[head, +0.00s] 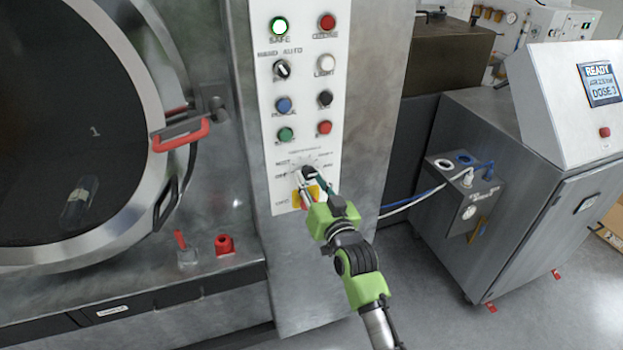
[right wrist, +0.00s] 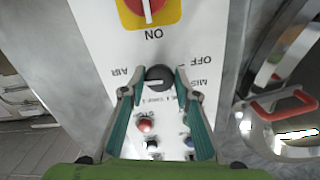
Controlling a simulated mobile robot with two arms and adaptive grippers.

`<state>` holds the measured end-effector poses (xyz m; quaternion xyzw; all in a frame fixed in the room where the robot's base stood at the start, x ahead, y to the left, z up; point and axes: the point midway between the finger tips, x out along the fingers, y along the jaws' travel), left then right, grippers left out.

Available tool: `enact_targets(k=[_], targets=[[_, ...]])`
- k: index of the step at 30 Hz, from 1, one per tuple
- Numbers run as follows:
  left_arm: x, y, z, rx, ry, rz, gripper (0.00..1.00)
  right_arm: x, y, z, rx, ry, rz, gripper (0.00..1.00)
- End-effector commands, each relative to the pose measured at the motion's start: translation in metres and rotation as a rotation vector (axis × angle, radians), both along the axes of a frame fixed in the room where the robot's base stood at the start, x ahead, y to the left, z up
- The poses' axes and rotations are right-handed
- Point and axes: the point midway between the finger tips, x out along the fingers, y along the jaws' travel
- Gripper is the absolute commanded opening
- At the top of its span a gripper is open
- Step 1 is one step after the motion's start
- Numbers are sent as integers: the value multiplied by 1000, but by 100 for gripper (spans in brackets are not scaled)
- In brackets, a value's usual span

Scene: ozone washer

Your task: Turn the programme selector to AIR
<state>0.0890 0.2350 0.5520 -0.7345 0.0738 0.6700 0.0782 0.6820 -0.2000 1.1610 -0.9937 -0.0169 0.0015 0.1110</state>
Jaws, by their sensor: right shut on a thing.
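The programme selector is a dark round knob (head: 308,172) low on the white control panel; it also shows in the right wrist view (right wrist: 159,75). In that upside-down view, AIR is printed to its left, OFF to its upper right and MIST to its right. A pale mark shows on the knob, but I cannot tell its exact setting. My right gripper (head: 313,184) is at the panel with its fingertips on either side of the knob, shut on it; the fingers also show in the right wrist view (right wrist: 160,84). My left gripper is out of view.
A red and yellow switch (head: 306,196) sits just below the selector, partly hidden by my gripper. Push buttons and a HAND/AUTO switch (head: 282,69) are above. A round door (head: 70,120) with a red handle (head: 182,136) is at left. A steel cabinet (head: 520,190) stands at right.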

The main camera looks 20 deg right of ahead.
Motion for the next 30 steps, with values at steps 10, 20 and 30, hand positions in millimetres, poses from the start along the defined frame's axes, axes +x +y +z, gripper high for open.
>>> enact_targets(k=[10, 20, 30], targets=[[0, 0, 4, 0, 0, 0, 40, 0, 1, -2, 127, 9, 0, 7], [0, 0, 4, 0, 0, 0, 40, 0, 1, -2, 146, 10, 0, 7], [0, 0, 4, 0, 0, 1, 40, 0, 1, -2, 144, 9, 1, 44]])
